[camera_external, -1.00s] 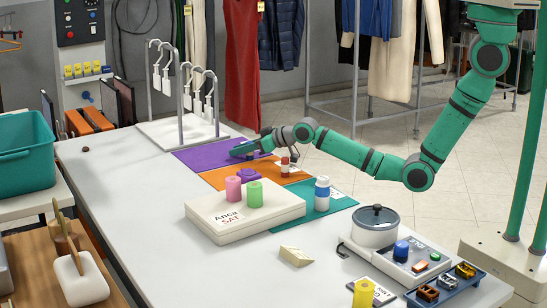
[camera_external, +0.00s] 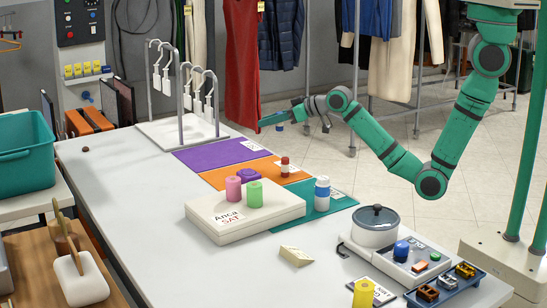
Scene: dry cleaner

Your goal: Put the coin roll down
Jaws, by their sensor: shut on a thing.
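My gripper (camera_external: 286,126) is at the end of the reaching arm, raised above the far edge of the table, behind the purple mat (camera_external: 212,155). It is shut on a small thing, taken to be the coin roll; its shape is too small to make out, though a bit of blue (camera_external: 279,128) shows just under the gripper. A red-and-white roll (camera_external: 285,167) stands upright on the orange mat (camera_external: 268,171), apart from my gripper. A blue-and-white roll (camera_external: 322,193) stands on the teal mat (camera_external: 341,201).
A pale box (camera_external: 236,220) bears a pink roll (camera_external: 233,189) and a green roll (camera_external: 255,194). A hanger rack (camera_external: 183,110) stands left of the mats, and a lidded pot (camera_external: 376,232) to the right.

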